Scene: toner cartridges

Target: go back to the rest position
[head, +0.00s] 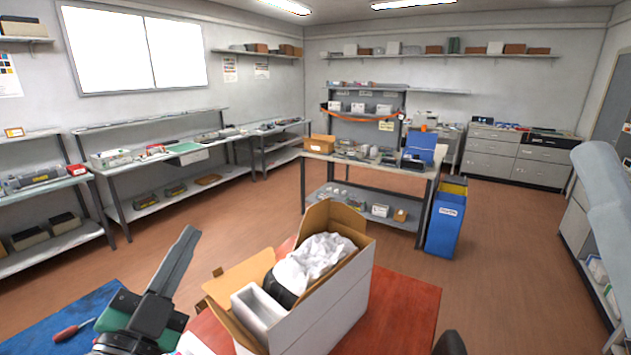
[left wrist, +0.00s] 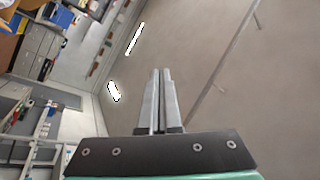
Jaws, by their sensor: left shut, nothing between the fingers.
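My left gripper (head: 190,234) is raised at the lower left of the head view, pointing up, to the left of an open cardboard box. In the left wrist view its two fingers (left wrist: 161,72) lie together, shut and empty, against the ceiling. The cardboard box (head: 335,300) stands on the red table with its flaps open. It holds a crumpled white bag (head: 315,258), a dark item partly hidden under the bag, and a white foam piece (head: 258,306). My right gripper does not show.
The red tabletop (head: 405,315) has bare space right of the box. A blue mat (head: 85,315) with a red screwdriver (head: 72,330) lies at the lower left. A workbench (head: 375,166) and blue bin (head: 445,228) stand beyond open floor.

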